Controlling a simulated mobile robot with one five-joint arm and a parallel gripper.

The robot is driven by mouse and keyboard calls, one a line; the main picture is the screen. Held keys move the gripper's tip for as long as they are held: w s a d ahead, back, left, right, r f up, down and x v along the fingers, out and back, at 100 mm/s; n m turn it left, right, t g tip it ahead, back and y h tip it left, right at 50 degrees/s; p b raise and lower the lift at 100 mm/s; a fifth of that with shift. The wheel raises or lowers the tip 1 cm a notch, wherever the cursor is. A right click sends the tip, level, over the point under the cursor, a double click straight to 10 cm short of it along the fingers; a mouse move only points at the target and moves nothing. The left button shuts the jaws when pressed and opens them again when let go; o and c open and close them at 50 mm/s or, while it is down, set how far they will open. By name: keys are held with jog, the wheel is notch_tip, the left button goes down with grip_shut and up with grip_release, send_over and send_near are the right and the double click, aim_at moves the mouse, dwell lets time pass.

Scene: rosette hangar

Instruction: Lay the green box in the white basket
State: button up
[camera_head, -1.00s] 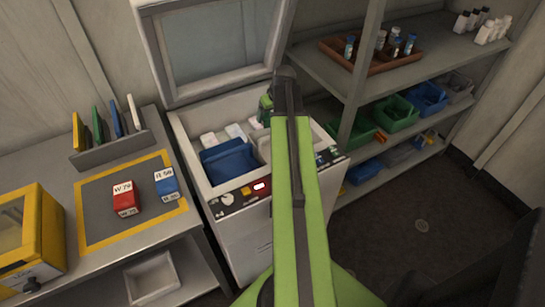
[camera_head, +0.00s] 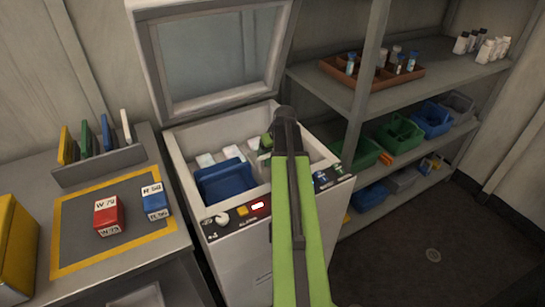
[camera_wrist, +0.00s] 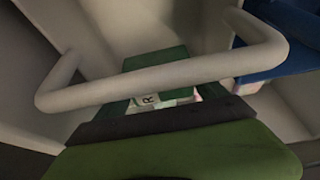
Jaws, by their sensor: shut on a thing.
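The green box (camera_wrist: 155,60) shows in the wrist view with a white label bearing an R, just beyond the dark edge of my gripper (camera_wrist: 165,112). My gripper is shut on it. A thick pale bar, apparently the white basket's handle (camera_wrist: 165,76), crosses in front of the box in the wrist view. In the head view a bit of green (camera_head: 266,142) shows beside the dark end of my arm, inside the open chest. My arm hides most of the box and the chest's right part there. I cannot tell whether the box touches the basket floor.
The open chest (camera_head: 181,162) holds a blue basket (camera_head: 226,181) and several white packs (camera_head: 233,152); its lid (camera_head: 213,55) stands up behind. A bench at left carries a red block (camera_head: 109,217) and a blue block (camera_head: 155,199). Shelves with bins (camera_head: 400,135) stand at right.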

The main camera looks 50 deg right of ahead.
jog(key=shift+f+b, duration=0.5)
jog(key=shift+b, duration=0.1)
jog(key=o, duration=1.4)
jog(key=shift+o, duration=0.2)
jog(key=shift+r+p, duration=0.55)
jog(key=shift+r, duration=0.05)
jog(key=p+v, duration=1.1)
jog(key=v, duration=0.1)
jog(key=shift+r, duration=0.1)
